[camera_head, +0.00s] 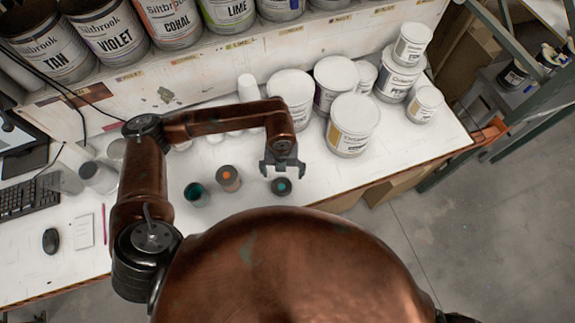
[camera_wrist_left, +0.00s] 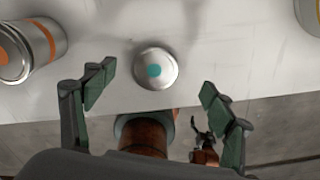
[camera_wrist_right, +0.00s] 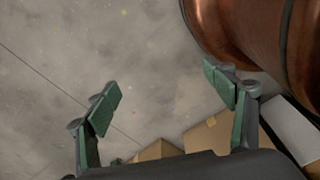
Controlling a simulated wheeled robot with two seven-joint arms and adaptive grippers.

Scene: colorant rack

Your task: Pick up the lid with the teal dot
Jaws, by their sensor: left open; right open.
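The lid with the teal dot (camera_head: 282,186) lies on the white table near its front edge, right of a jar with an orange dot (camera_head: 229,178). In the left wrist view the lid (camera_wrist_left: 155,69) is a round silver disc with a teal dot in its middle. My left gripper (camera_head: 282,167) is open and empty above the lid. In the left wrist view its fingers (camera_wrist_left: 155,92) are spread on either side, with the lid just beyond them. My right gripper (camera_wrist_right: 165,88) is open and empty above the grey floor.
White tubs (camera_head: 352,125) crowd the table's back right, near my left arm. A keyboard (camera_head: 30,205) and mouse (camera_head: 51,241) lie at the left. Cardboard boxes (camera_wrist_right: 215,140) stand below my right gripper.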

